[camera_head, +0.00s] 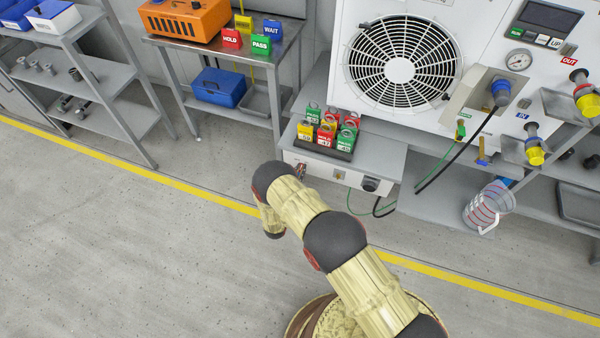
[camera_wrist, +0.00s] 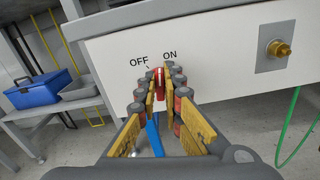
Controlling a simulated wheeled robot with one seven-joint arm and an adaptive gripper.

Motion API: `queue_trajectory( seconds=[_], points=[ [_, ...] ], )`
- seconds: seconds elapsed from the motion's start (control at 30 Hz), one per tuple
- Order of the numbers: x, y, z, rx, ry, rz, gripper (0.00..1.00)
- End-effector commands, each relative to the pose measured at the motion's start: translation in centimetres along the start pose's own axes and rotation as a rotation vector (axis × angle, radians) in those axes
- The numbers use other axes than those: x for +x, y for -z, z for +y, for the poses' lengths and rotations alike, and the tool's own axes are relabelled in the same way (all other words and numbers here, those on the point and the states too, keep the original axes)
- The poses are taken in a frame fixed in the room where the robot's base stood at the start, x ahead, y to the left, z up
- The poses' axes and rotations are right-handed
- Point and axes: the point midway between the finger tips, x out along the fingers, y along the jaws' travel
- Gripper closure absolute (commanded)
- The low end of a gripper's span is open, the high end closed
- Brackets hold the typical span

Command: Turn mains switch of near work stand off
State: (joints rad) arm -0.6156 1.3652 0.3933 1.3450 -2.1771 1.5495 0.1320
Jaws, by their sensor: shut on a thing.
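The red mains switch (camera_wrist: 159,82) sits on the white front panel of the near work stand (camera_wrist: 220,50), below the printed words OFF and ON. In the wrist view my gripper (camera_wrist: 162,90) is shut on the switch, with the padded fingers on either side of it. The fingers hide much of the handle, so I cannot tell exactly where it points. In the head view the stand's front panel (camera_head: 327,174) shows beyond my arm. My arm hides most of the gripper and the switch there.
Above the panel, colored tags (camera_head: 327,132) stand in a black tray beside the white fan unit (camera_head: 362,98). A blue box (camera_head: 218,87) is on a lower shelf. The floor at left is clear.

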Motion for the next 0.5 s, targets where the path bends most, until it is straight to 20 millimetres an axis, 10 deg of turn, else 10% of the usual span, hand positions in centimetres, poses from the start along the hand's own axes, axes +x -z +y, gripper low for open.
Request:
queue_trajectory(
  seconds=[0.5],
  points=[
    [0.00, 0.24, 0.31, -0.461, -0.001, 0.002, 1.00]
  ],
)
